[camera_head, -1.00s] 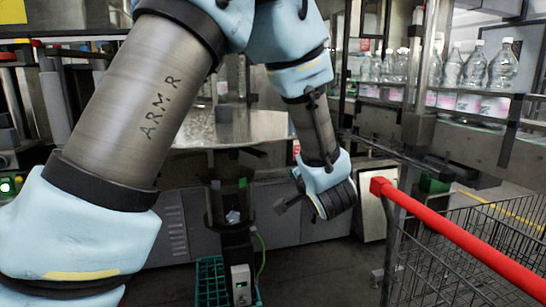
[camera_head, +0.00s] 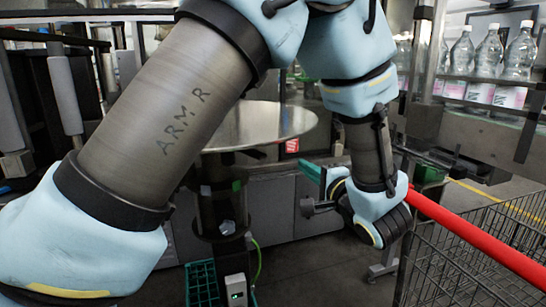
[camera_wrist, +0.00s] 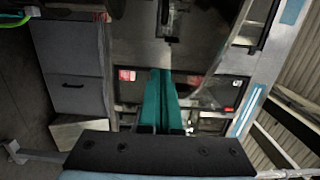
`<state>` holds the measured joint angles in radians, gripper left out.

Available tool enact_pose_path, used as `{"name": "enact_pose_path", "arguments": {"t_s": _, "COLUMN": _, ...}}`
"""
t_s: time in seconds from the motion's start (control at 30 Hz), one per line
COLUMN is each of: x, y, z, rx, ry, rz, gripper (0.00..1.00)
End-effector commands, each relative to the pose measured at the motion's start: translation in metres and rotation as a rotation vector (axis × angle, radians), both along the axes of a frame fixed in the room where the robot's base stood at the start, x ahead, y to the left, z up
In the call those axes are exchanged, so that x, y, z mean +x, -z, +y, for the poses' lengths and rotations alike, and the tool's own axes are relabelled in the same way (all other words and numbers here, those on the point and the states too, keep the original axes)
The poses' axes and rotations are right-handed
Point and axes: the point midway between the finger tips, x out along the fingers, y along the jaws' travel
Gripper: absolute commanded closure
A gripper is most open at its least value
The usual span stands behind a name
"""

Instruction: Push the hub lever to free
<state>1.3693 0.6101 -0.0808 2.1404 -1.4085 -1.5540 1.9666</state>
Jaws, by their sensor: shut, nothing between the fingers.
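A round metal disc (camera_head: 262,124) lies flat on a dark column (camera_head: 218,205) in the middle of the head view. I cannot make out the hub lever for certain in either view. My gripper (camera_head: 311,171) has teal fingers that show in the head view just below and right of the disc's rim, apart from it. In the wrist view the fingers (camera_wrist: 163,78) lie together, closed and empty, pointing at the machine front. The wrist housing hides part of the gripper in the head view.
A wire cart with a red handle (camera_head: 478,240) stands close on the right of my forearm. Clear bottles (camera_head: 487,62) stand on a line at the back right. A green crate (camera_head: 203,284) sits on the floor by the column. Open floor lies between crate and cart.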

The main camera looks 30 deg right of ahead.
Motion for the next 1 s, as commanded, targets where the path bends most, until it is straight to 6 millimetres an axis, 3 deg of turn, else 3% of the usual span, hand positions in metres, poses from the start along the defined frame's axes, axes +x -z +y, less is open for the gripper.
{"name": "enact_pose_path", "arguments": {"t_s": 0.23, "x": 0.003, "y": 0.000, "z": 0.000, "rx": -0.001, "ry": 0.000, "rz": 0.000, "gripper": 1.00}}
{"name": "enact_pose_path", "arguments": {"t_s": 0.37, "x": 0.015, "y": -0.001, "z": 0.000, "rx": 0.000, "ry": -0.002, "rz": 0.000, "gripper": 1.00}}
{"name": "enact_pose_path", "arguments": {"t_s": 0.83, "x": 0.104, "y": -0.002, "z": 0.000, "rx": 0.000, "ry": -0.002, "rz": 0.001, "gripper": 1.00}}
{"name": "enact_pose_path", "arguments": {"t_s": 1.0, "x": 0.092, "y": -0.002, "z": 0.024, "rx": 0.002, "ry": 0.002, "rz": 0.001, "gripper": 1.00}}
